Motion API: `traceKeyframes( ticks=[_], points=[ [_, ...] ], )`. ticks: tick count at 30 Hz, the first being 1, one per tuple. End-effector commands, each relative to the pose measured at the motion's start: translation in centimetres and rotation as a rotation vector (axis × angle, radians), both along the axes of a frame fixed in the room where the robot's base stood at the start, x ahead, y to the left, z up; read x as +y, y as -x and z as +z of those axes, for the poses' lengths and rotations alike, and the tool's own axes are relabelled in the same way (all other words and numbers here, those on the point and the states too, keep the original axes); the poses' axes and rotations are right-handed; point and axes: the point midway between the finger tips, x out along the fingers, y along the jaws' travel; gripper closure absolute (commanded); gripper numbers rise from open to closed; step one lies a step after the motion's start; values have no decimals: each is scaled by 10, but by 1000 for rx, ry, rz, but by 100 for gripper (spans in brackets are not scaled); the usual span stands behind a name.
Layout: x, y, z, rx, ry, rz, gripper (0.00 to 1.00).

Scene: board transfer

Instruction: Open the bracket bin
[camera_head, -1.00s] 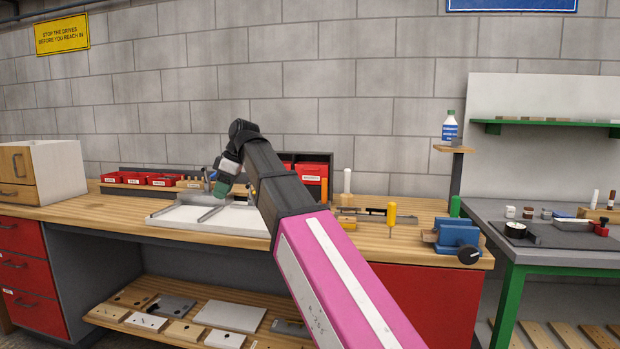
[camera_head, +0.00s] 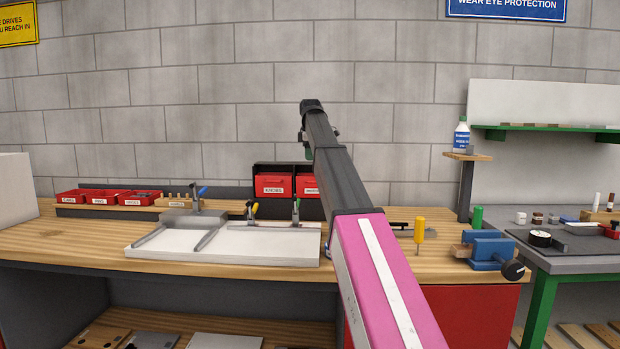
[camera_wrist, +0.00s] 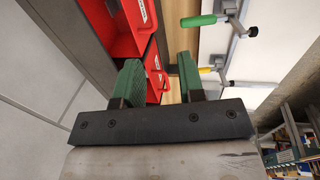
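Two red bins sit side by side in a black rack against the wall. The left bin (camera_head: 272,185) has a small white label that seems to read "KNOBS". The right bin (camera_head: 310,184), likely the bracket bin, is partly covered by my arm and its label is cut off. Both look closed. In the wrist view the right bin (camera_wrist: 108,30) is at the top left, and the other bin (camera_wrist: 153,88) shows partly between the fingers. My gripper (camera_wrist: 160,76) is open and empty, its green fingers pointing toward the rack. In the head view my arm mostly hides it.
Clamps (camera_head: 296,212) stand on the white board (camera_head: 225,247) in front of the rack. Small open red trays (camera_head: 105,197) lie to the left. A yellow-handled tool (camera_head: 419,232) and a blue vise (camera_head: 488,248) are to the right on the bench.

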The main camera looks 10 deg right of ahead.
Motion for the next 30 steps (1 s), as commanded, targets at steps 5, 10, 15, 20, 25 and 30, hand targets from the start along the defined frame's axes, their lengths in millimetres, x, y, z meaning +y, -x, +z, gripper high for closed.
traceKeyframes(
  ticks=[5,10,15,20,25,30],
  points=[
    [-11,-6,-3,1,11,-4,64],
    [-11,-9,-24,1,11,-4,64],
    [-12,-15,-54,1,10,-4,64],
    [-13,-20,-79,1,10,-4,64],
    [-13,-24,-97,2,10,-4,64],
    [-13,-25,-103,0,11,-4,64]
  ],
)
